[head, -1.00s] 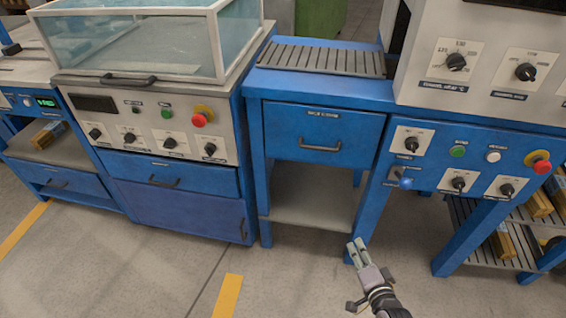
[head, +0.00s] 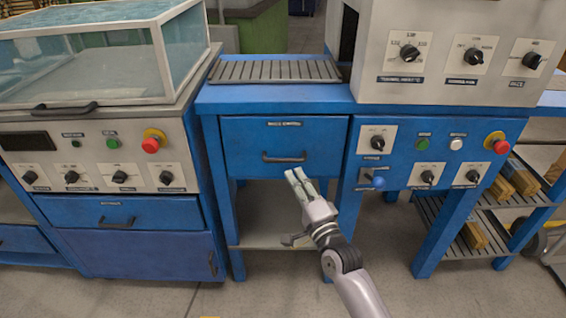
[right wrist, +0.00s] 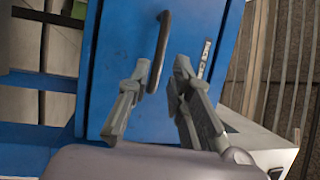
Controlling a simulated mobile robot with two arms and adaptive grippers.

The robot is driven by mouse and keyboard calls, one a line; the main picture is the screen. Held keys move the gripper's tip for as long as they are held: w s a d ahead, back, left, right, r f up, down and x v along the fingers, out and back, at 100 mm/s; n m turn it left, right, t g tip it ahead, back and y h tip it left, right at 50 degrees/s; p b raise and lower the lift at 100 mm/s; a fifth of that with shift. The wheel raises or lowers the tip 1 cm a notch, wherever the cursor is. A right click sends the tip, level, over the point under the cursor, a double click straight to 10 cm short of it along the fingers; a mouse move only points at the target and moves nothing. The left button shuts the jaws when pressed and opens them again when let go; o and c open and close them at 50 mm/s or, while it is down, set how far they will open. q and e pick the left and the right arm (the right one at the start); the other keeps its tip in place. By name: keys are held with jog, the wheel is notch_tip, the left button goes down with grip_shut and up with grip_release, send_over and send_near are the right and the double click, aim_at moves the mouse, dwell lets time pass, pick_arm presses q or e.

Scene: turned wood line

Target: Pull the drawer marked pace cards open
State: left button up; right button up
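A blue drawer (head: 245,135) with a dark bar handle (head: 285,158) sits shut under the slatted top of the middle bench. Its label is too small to read surely. My right gripper (head: 299,181) is just below and right of the handle. In the right wrist view its two fingers (right wrist: 162,78) are apart and empty. The handle (right wrist: 162,45) shows ahead of them, its lower end near the left finger. I cannot tell whether they touch. Another shut blue drawer (head: 75,212) with a handle is in the left cabinet. My left gripper is not in view.
A control panel (head: 405,150) with knobs and a red button stands right of the drawer. A glass-topped cabinet (head: 20,150) stands to the left. Below the drawer is a low shelf (head: 265,236) with open space above it.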

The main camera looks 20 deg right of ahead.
aim_at(284, 159)
jog(key=b+x, duration=0.1)
jog(key=x, duration=0.7)
jog(key=shift+w, duration=0.1)
grip_shut()
dwell(0.5)
